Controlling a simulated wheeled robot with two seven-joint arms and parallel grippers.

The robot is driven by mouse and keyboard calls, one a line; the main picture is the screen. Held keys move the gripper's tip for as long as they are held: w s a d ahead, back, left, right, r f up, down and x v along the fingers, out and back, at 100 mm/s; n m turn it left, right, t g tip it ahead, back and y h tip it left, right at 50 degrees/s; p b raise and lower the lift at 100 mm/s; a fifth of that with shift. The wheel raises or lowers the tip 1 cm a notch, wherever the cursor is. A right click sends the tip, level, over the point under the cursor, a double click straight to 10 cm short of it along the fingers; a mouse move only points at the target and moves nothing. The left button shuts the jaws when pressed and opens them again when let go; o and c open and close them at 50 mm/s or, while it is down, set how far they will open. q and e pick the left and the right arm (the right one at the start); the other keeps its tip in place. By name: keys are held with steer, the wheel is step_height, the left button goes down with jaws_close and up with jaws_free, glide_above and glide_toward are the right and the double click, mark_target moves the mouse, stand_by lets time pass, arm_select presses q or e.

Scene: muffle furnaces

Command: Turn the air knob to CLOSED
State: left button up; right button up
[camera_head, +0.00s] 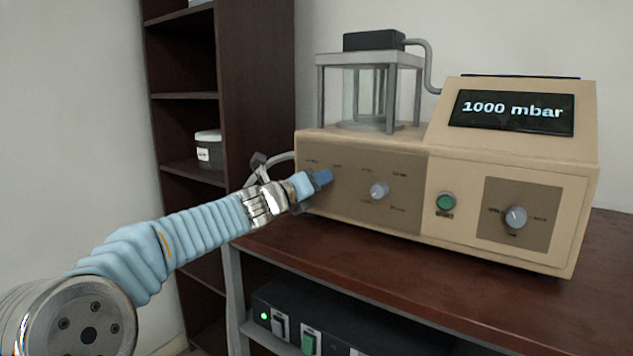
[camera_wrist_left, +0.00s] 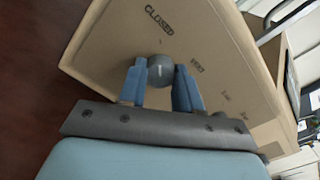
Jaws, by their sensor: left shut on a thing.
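The air knob (camera_wrist_left: 160,67) is a round grey knob on the tan panel in the left wrist view. The label CLOSED (camera_wrist_left: 159,20) is above it and the label VENT (camera_wrist_left: 197,66) is to its right. The knob's pale pointer line runs roughly up the picture, toward the CLOSED side; its exact angle is hard to tell. My left gripper (camera_wrist_left: 161,79) has its blue fingers on either side of the knob, shut on it. In the head view the left gripper (camera_head: 317,182) is at the panel's left end and hides the knob.
The tan machine (camera_head: 440,165) stands on a dark wooden table (camera_head: 400,265). Its display (camera_head: 512,112) reads 1000 mbar. A second knob (camera_head: 379,189), a green button (camera_head: 446,202) and a third knob (camera_head: 515,217) lie to the right. A glass chamber (camera_head: 370,90) stands on top.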

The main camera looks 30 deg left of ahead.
arm_select(q)
steer(key=o, duration=1)
steer(key=shift+o, duration=0.2)
steer(key=s+a, duration=0.1)
steer(key=s, duration=1.2)
steer(key=shift+s, duration=0.4)
